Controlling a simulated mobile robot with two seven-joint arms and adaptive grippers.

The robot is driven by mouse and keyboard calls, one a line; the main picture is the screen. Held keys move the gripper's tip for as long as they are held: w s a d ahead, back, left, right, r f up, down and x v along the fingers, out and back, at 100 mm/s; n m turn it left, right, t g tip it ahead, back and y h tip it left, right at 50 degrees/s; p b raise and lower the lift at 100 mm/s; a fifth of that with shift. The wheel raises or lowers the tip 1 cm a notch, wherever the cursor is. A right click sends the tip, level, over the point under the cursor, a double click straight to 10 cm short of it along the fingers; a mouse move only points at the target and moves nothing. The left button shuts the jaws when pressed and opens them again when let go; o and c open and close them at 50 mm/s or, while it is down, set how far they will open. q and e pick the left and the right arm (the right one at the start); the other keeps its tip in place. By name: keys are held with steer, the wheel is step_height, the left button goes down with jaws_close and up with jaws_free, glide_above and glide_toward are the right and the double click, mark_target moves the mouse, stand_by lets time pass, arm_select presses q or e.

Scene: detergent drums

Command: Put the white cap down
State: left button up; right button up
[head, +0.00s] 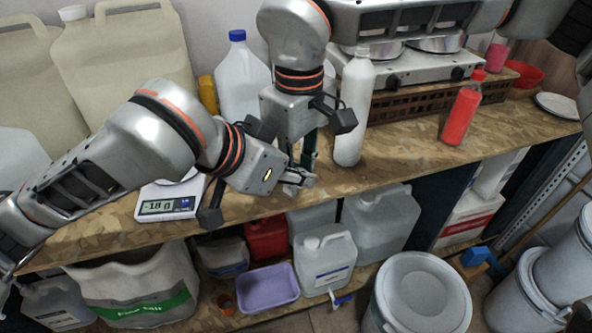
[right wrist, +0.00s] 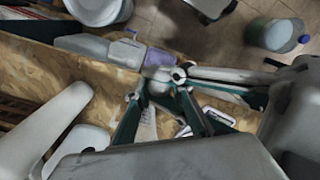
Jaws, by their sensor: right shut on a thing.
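My right gripper (head: 307,163) reaches down from above the bench, its green fingers close together just left of the tall white bottle (head: 354,112). It is shut on the white cap, which is mostly hidden and hard to tell apart from the metal around the fingertips. In the right wrist view, the right gripper's fingers (right wrist: 160,90) converge on a small pale area. My left gripper (head: 297,180) comes in from the left and meets the right fingertips above the bench's front edge. Whether it is open or shut is unclear.
A scale (head: 166,205) with a lit display stands left of the grippers. A blue-capped jug (head: 241,82) stands behind them. A red bottle (head: 463,108) is farther right. The bench (head: 410,150) is clear between the white and red bottles. A purple tub (head: 268,287) sits below.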

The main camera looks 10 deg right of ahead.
arm_select(q)
steer(key=shift+s, duration=0.1)
arm_select(e)
steer(key=o, duration=1.2)
steer(key=shift+c, duration=0.2)
